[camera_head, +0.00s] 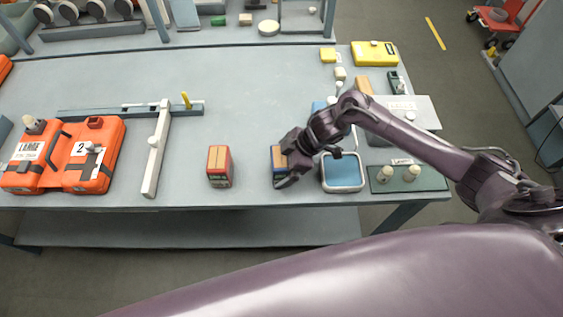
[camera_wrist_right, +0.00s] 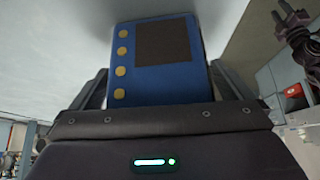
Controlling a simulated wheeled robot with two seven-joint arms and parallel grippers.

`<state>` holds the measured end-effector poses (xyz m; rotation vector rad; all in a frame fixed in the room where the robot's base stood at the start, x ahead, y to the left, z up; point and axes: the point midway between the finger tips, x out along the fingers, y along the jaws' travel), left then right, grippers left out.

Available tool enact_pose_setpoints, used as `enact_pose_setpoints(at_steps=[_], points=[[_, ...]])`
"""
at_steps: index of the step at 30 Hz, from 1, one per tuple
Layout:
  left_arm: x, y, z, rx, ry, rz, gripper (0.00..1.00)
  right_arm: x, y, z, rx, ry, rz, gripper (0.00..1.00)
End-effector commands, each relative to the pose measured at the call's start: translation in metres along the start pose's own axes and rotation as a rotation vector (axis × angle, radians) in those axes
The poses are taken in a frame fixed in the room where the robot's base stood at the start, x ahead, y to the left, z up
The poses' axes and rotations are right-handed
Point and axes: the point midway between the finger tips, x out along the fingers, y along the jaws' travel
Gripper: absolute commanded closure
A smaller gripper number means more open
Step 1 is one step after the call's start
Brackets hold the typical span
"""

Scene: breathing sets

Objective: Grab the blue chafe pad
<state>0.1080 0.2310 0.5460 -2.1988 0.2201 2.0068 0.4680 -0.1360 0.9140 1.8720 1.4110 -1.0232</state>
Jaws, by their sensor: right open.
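The blue chafe pad (camera_head: 277,160) is a small blue block with a tan top, standing near the front edge of the table. My right gripper (camera_head: 287,168) is over it and hides part of it. In the right wrist view the blue block (camera_wrist_right: 160,62), with yellow dots and a dark square on its face, sits between the two fingers of my right gripper (camera_wrist_right: 160,88). The fingers are open, one on each side. I cannot tell whether either finger touches it. My left gripper is not in view.
A red block (camera_head: 219,167) with a tan top stands to the left. A white-rimmed tray with a blue inside (camera_head: 343,173) is close on the right, beside a green mat (camera_head: 408,186) with two pale knobs. Orange cases (camera_head: 95,155) lie at far left. Bare table lies behind the red block.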

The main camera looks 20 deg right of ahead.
Motion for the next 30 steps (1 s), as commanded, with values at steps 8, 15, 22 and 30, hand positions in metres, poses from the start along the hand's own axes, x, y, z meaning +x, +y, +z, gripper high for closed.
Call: enact_pose_setpoints(at_steps=[8,15,22,30], points=[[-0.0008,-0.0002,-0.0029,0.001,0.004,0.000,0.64,0.0052,0.0001,0.0006,-0.001,-0.001,0.001,0.00],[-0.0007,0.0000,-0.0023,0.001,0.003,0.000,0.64,0.0050,0.0002,0.0006,-0.001,-0.001,0.001,0.29],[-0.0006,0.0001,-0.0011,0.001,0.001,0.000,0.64,0.0049,0.0003,0.0006,0.000,-0.001,0.001,0.58],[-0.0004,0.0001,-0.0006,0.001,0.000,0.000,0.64,0.0033,0.0011,-0.0011,-0.001,0.001,0.003,0.58]])
